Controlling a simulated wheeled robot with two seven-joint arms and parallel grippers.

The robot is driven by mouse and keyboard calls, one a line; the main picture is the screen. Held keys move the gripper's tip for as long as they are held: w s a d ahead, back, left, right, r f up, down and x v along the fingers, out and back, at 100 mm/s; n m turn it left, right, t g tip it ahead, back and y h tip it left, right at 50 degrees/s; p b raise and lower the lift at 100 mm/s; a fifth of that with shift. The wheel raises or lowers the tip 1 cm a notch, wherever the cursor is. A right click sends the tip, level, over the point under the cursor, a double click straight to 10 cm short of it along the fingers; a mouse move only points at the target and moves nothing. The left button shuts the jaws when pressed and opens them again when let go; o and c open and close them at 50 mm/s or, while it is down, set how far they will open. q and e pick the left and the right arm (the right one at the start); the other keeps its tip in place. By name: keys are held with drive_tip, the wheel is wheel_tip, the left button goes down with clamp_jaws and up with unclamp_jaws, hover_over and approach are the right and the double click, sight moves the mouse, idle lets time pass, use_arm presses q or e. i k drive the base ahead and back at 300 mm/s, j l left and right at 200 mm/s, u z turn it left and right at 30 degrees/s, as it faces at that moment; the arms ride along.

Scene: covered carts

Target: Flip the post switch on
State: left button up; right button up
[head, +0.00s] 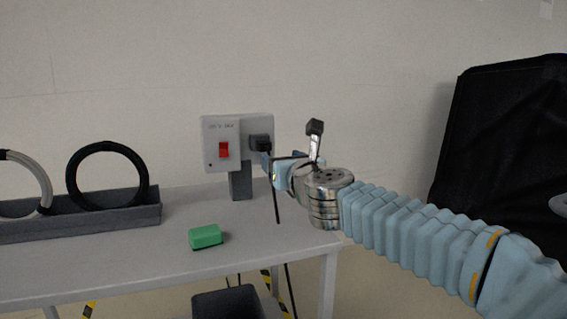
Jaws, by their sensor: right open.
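The post switch is a red rocker (224,150) on a light grey box (239,131) with a black plug (261,143) at its right side. The box stands on a short dark grey post (241,181) at the back of the table. My right gripper (270,170) is just right of the box and its post, near the plug's cable. Its fingers are open and look empty. It appears apart from the red rocker. Which way the rocker is set is too small to tell. My left gripper is out of view.
The grey table (120,262) carries a green block (206,236) in front of the post. A dark grey rack (100,212) at the left holds a black ring (73,180) and a paler ring. A black covered cart (500,150) stands at the right. A dark bin (228,303) is below the table.

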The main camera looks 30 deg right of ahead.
sight(223, 146)
drive_tip(key=k+j, duration=0.15)
drive_tip(key=k, duration=0.35)
drive_tip(key=k+j, duration=0.2)
drive_tip(key=k, duration=0.25)
